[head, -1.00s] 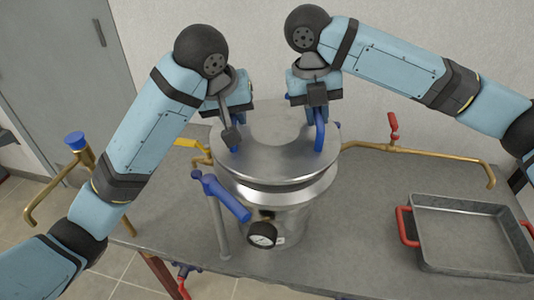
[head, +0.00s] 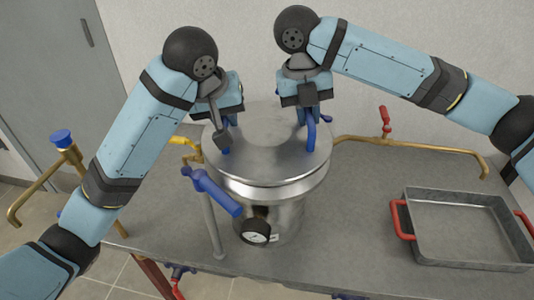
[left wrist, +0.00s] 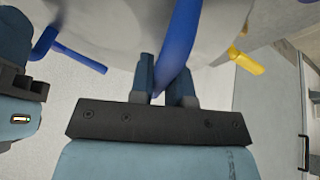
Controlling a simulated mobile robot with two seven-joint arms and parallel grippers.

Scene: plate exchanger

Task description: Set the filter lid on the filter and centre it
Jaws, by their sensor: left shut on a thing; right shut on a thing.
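The filter lid (head: 265,160) is a round grey metal disc with two blue handles, in the head view over the filter (head: 270,220), a shiny metal vessel. The lid looks roughly level and close to the filter's rim; I cannot tell whether it touches all round. My left gripper (head: 224,137) is shut on the lid's left handle (head: 226,151). The left wrist view shows that handle (left wrist: 176,48) between the fingers (left wrist: 167,85). My right gripper (head: 309,112) is shut on the right handle (head: 312,136). The lid's far edge is partly hidden by my grippers.
A blue lever (head: 212,190) and a pressure gauge (head: 256,232) sit at the filter's front left. A yellow valve lever (head: 185,141) is on the left. A brass pipe (head: 420,148) with a red valve runs behind right. A metal tray (head: 465,262) with red handles stands right.

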